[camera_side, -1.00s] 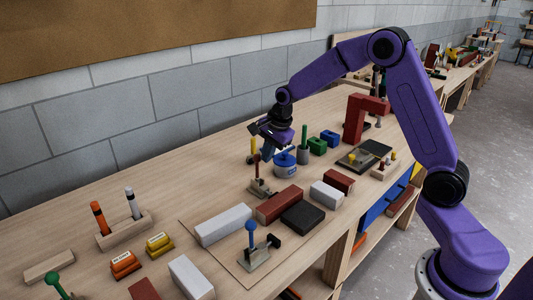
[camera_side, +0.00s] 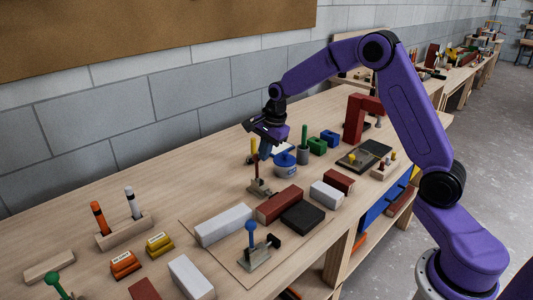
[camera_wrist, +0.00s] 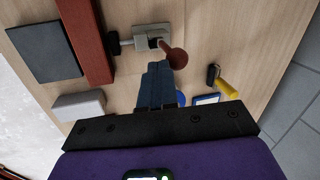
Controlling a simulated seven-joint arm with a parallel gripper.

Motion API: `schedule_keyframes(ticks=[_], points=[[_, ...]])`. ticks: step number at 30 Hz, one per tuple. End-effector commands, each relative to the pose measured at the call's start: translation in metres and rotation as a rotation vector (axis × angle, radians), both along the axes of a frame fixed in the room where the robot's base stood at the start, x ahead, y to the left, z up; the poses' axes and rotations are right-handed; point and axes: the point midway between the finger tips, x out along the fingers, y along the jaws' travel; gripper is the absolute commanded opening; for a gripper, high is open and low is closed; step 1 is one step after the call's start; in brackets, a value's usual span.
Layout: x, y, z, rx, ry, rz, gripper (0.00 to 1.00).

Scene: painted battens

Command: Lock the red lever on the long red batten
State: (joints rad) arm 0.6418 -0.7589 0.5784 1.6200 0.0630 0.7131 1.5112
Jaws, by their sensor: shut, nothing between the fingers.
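The long red batten (camera_side: 280,204) lies on a thin board on the bench. The red lever (camera_side: 257,168) stands roughly upright on its toggle clamp (camera_side: 259,188) at the batten's far left side. In the wrist view, the lever's round red knob (camera_wrist: 177,58) is just right of my fingertips, the clamp base (camera_wrist: 150,37) is beyond them, and its black pad (camera_wrist: 113,42) is beside the red batten (camera_wrist: 84,40). My gripper (camera_side: 265,153) is shut and empty, close above and behind the lever; it also shows in the wrist view (camera_wrist: 158,68). I cannot tell whether it touches the lever.
A blue-handled clamp (camera_side: 252,240), a black block (camera_side: 302,217) and white battens (camera_side: 223,225) are nearby. A blue tin (camera_side: 285,163) and a yellow-handled tool (camera_wrist: 226,88) stand close to my gripper. Bare bench lies left of the red lever.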

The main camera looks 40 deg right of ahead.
Motion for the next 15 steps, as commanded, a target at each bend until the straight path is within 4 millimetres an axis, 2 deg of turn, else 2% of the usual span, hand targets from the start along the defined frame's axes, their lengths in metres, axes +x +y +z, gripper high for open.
schedule_keyframes(ticks=[8, 15], points=[[0.01, 0.001, 0.001, 0.001, 0.07, 0.001, 0.0], [0.026, 0.001, 0.002, 0.002, 0.191, 0.001, 0.0]])
